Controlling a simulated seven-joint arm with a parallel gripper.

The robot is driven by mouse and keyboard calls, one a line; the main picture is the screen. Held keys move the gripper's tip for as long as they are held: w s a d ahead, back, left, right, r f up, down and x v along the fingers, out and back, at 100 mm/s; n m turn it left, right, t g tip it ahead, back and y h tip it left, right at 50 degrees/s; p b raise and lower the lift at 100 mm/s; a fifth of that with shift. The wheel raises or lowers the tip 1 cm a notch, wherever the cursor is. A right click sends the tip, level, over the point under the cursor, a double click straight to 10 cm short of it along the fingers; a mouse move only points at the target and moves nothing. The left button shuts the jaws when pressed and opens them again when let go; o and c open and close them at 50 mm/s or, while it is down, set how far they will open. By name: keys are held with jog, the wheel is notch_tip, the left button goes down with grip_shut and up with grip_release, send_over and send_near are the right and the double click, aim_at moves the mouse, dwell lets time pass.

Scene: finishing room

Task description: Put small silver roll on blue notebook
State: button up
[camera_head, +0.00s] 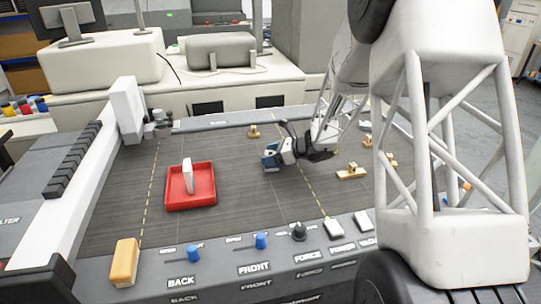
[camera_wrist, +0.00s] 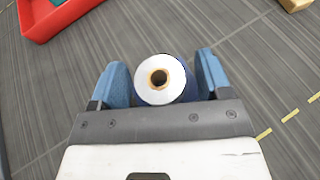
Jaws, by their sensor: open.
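A small roll (camera_wrist: 174,88) with a pale silver-white end face and a brown core shows in the wrist view, standing end-up between the fingers. A dark blue strip shows along its right side; I cannot tell whether this is the roll's side or something behind it. My gripper (camera_wrist: 162,84) is open around the roll, with a blue finger on either side. I cannot make out a blue notebook in either view.
A red tray (camera_head: 191,207) holds an upright white object (camera_head: 188,176); its corner also shows in the wrist view (camera_wrist: 36,34). Small wooden blocks (camera_head: 350,172) lie to the right. Knobs line the front edge, and a white rail (camera_head: 70,190) bounds the left.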

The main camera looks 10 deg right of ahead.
jog(key=shift+r, duration=0.1)
jog(key=shift+d, duration=0.1)
jog(key=v, duration=1.2)
jog(key=shift+r, duration=0.15)
dwell(0.4)
jog(key=s+a+r+n+g+h, duration=0.2)
jog(key=s+a+r+n, duration=0.3)
jog(key=s, duration=0.4)
jog(key=s+a+r+n+g+h, duration=0.35)
jog(key=s+a+n, duration=0.25)
jog(key=s, duration=0.4)
jog(key=s+r+n+t+h, duration=0.2)
jog(key=s+n+h, duration=0.5)
jog(key=s, duration=1.5)
jog(key=shift+s+a+r+n, duration=0.2)
jog(key=shift+a+r+n, duration=0.3)
jog(key=shift+n, duration=2.1)
